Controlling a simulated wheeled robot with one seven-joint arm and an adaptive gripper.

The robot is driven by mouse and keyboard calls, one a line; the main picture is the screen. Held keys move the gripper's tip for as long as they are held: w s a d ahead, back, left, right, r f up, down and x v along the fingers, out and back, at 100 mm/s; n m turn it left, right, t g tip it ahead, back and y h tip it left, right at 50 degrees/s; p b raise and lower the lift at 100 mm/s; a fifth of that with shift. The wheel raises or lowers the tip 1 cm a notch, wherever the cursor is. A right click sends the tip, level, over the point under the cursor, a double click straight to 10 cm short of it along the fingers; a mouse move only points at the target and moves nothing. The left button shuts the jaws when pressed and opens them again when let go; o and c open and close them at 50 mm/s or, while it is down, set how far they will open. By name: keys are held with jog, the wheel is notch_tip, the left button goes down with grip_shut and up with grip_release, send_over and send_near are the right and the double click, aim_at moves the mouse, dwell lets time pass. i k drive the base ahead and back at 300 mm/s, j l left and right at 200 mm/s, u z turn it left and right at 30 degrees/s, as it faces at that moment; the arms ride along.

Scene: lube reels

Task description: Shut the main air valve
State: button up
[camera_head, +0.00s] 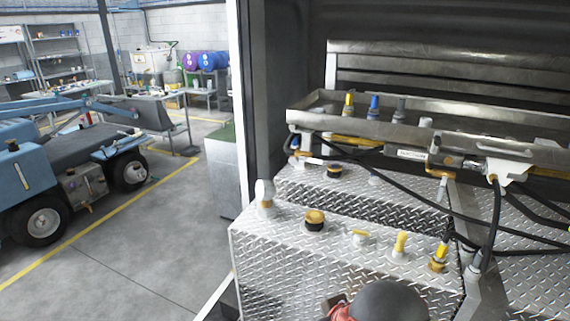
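Several valve-like fittings are in view, and I cannot tell for certain which is the main air valve. A small yellow-handled fitting (360,236) stands on the front diamond-plate box (270,240). A brass fitting with a pale lever (312,160) sits under the left end of the metal tray (330,112). Another brass fitting (437,172) hangs under the tray further right. A dark rounded part with a red piece beside it, probably my arm, shows at the bottom edge. My gripper's fingers are not visible.
A yellow-black cap (315,220), a white-topped fitting (265,194) and yellow fittings (400,243) stand up from the front box. Black hoses (400,189) cross the right side. A dark door frame (270,90) borders the left. Open workshop floor (150,235) lies beyond.

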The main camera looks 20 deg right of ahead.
aim_at(311, 159)
jog(key=i+j+u, duration=0.4)
jog(key=j, duration=0.3)
jog(key=i+j+u, duration=0.45)
jog(key=j, duration=0.2)
jog(key=i+j+u, duration=0.4)
jog(key=i+z, duration=0.25)
jog(key=i, duration=0.2)
jog(key=i+z, duration=0.25)
jog(key=i, duration=0.25)
jog(key=i+j+z, duration=0.25)
jog(key=i, duration=0.15)
jog(key=i+j+z, duration=0.25)
jog(key=i, duration=0.2)
jog(key=i+l+z, duration=0.1)
jog(key=i+z, duration=0.4)
jog(key=i+j+z, duration=0.15)
jog(key=i+z, duration=0.3)
jog(key=i, duration=0.2)
jog(key=i+j+z, duration=0.35)
jog(key=i+z, duration=0.35)
jog(key=z, duration=0.25)
jog(key=i+z, duration=0.2)
jog(key=z, duration=0.3)
jog(key=i+j+z, duration=0.1)
jog(key=z, duration=0.35)
jog(key=i+j+z, duration=0.2)
jog(key=z, duration=0.25)
jog(key=i+j+z, duration=0.2)
jog(key=z, duration=0.3)
